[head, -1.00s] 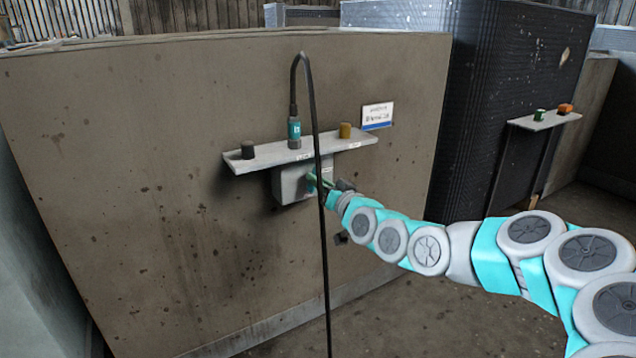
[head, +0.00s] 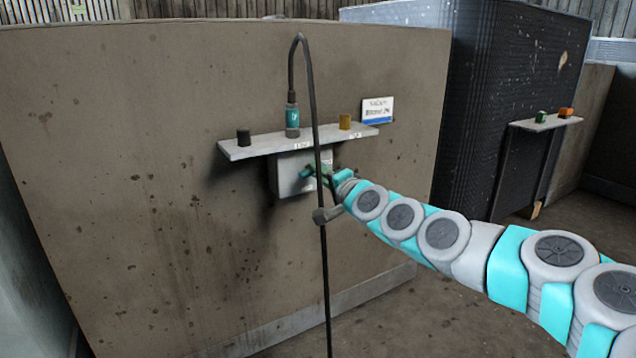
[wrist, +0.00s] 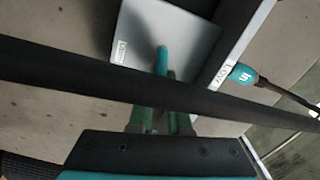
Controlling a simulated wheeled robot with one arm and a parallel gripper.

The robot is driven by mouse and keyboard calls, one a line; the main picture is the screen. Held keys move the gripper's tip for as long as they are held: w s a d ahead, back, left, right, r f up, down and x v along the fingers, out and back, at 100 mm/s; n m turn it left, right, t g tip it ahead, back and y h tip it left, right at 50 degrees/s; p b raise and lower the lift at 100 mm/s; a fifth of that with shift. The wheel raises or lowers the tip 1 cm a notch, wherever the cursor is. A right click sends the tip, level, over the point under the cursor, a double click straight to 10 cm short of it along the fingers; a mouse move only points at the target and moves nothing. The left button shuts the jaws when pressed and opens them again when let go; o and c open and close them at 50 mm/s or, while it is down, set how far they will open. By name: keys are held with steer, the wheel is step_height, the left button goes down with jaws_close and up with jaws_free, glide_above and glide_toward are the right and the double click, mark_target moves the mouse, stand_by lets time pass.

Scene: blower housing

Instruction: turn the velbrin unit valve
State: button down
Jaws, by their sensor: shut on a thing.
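A pale grey box (head: 288,180) is fixed to the brown panel under a narrow shelf; it also shows in the wrist view (wrist: 190,28). A green valve handle (head: 306,172) sticks out from its front and shows in the wrist view (wrist: 162,62). My gripper (head: 324,172) is at the box's front, shut on the handle. In the wrist view its green fingers (wrist: 160,121) stand either side of the handle's near end. A black hose crosses in front and hides part of the grip. I cannot read the unit's name.
The hose hangs close before my gripper. A sign (head: 377,110) is at the right. A second shelf (head: 545,123) stands farther right.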

steer(key=shift+m+b, duration=0.45)
steer(key=shift+m, duration=1.05)
steer(key=c, duration=0.9)
jaws_free()
steer(key=shift+o, duration=0.2)
steer(key=shift+s+d, duration=0.1)
steer(key=v, duration=0.7)
steer(key=shift+s+d, duration=0.15)
steer(key=shift+s, duration=0.05)
